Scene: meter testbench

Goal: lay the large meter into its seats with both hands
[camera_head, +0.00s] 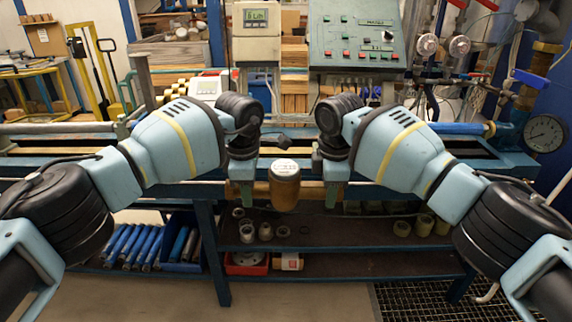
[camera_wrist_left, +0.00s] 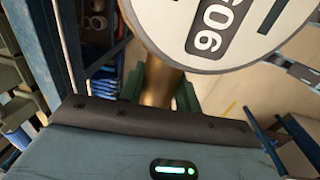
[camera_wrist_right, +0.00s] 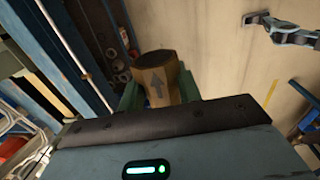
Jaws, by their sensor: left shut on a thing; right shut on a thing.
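The large meter (camera_head: 284,190) has a brass body and a round white dial facing up. It is held level between my two grippers, in front of the bench's front edge in the head view. My left gripper (camera_head: 246,190) is shut on its left pipe end, and my right gripper (camera_head: 332,190) on its right pipe end. The left wrist view shows the dial (camera_wrist_left: 215,30) with printed digits above the brass pipe. The right wrist view shows the brass end (camera_wrist_right: 157,80) with a dark arrow between green fingers. I cannot make out the seats clearly.
The blue test bench (camera_head: 210,190) runs across the view behind the meter. A grey control panel (camera_head: 358,35) and a display box (camera_head: 256,35) stand behind it. A pressure gauge (camera_head: 545,134) is at the right.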

